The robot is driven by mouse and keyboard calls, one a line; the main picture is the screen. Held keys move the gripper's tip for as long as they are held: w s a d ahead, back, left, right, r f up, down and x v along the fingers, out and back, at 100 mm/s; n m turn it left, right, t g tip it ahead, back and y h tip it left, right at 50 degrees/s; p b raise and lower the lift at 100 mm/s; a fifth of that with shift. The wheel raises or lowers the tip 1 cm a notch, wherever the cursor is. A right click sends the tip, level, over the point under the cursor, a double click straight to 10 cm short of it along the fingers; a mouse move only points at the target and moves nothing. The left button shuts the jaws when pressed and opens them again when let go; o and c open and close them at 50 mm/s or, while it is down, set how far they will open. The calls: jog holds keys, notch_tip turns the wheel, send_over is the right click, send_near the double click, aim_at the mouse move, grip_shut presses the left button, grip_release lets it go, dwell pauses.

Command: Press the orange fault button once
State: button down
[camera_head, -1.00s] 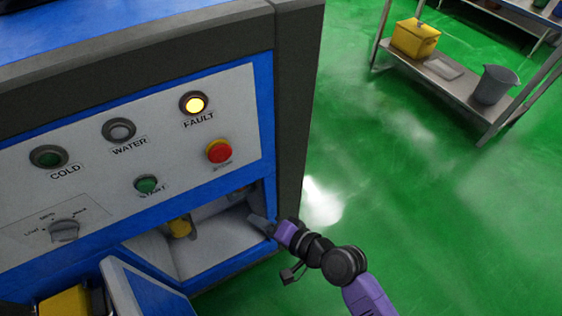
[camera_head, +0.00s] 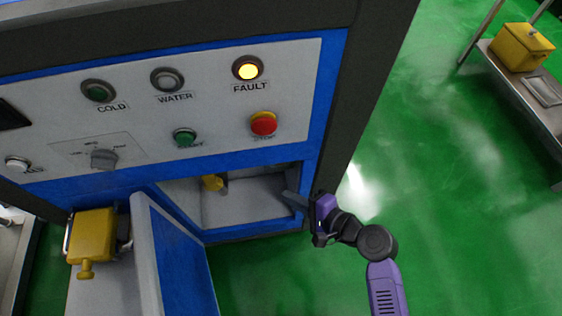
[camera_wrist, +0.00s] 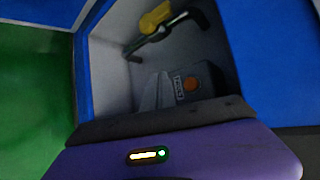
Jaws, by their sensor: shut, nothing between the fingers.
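The control panel has a lit amber lamp (camera_head: 247,69) labelled FAULT at its upper right. Below the panel is an open compartment (camera_head: 245,205). My gripper (camera_head: 287,195) is shut and empty at the right side of this opening, below the red stop button. In the wrist view, the grey fingers of my gripper (camera_wrist: 158,75) point into the compartment. Beside them is a dark box with a round orange button (camera_wrist: 190,84) and a small label I cannot read. The fingers look close to the box, but I cannot tell whether they touch it. The box is hidden in the head view.
A red stop button (camera_head: 263,123) and green start button (camera_head: 185,137) sit above the opening. A yellow-handled valve (camera_wrist: 155,18) is inside the compartment. An open blue-edged door (camera_head: 175,260) hangs at the left.

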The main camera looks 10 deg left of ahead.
jog(key=w+a+b, duration=0.2)
jog(key=w, duration=0.4)
jog(key=shift+w, duration=0.4)
jog(key=shift+w, duration=0.15)
dwell(1.7)
jog(key=shift+w+a+r, duration=0.1)
jog(key=shift+w, duration=0.15)
jog(key=shift+w, duration=0.15)
